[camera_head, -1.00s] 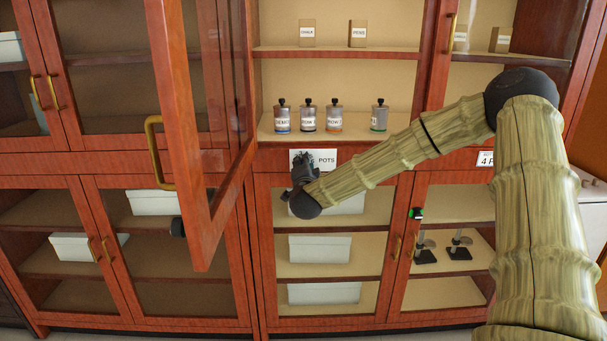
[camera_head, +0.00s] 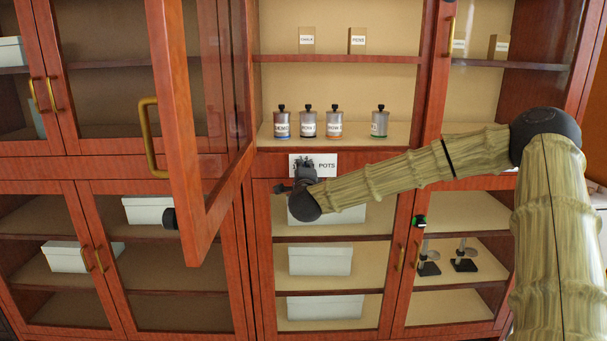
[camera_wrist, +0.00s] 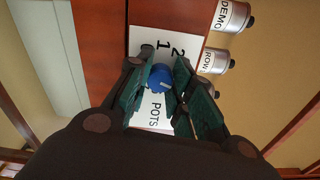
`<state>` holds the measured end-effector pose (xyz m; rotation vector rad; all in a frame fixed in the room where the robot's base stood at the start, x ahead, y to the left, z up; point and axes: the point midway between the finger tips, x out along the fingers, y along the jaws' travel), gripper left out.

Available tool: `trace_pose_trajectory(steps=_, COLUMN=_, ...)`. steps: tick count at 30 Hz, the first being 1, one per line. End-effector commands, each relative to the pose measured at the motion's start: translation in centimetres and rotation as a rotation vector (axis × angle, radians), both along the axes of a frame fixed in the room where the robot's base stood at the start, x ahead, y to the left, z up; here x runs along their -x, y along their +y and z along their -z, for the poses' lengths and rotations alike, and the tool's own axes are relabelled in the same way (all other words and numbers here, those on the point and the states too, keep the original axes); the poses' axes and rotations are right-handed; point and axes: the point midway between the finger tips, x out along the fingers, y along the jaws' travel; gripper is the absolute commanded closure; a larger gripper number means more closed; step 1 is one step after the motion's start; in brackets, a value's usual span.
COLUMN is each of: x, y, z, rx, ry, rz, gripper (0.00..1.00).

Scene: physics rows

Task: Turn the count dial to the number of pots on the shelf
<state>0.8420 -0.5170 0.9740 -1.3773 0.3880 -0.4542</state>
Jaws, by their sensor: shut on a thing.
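The count dial is a small blue knob (camera_wrist: 159,76) with a pale mark, on a white plate lettered POTS (camera_head: 327,167). In the wrist view the plate shows the numbers 2 and 1 beside the knob; other numbers are hidden by my fingers. My gripper (camera_wrist: 163,84) is shut on the knob, a finger on each side. In the head view my gripper (camera_head: 303,170) covers the dial. Several grey lidded pots stand upright on the shelf (camera_head: 350,143) above: DEMO (camera_head: 282,123), two with partly readable ROW labels (camera_head: 308,123) (camera_head: 335,123), and one apart at right (camera_head: 380,123).
An open glass door (camera_head: 190,210) juts out left of my gripper. CHALK (camera_head: 307,40) and PENS (camera_head: 357,41) boxes stand on the upper shelf. White boxes (camera_head: 320,262) lie behind glass below. My arm crosses in front from the right.

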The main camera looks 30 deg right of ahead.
Motion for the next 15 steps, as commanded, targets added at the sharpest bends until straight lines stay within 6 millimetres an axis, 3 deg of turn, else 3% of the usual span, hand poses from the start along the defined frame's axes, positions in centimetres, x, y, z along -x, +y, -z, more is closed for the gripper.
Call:
trace_pose_trajectory(steps=11, x=0.08, y=-0.05, z=0.34, rx=-0.004, ry=0.004, rz=0.001, gripper=1.0)
trace_pose_trajectory(steps=12, x=0.08, y=-0.06, z=0.33, rx=-0.004, ry=0.004, rz=0.001, gripper=0.71)
trace_pose_trajectory(steps=15, x=0.06, y=-0.02, z=0.27, rx=-0.004, ry=0.003, rz=0.001, gripper=0.55)
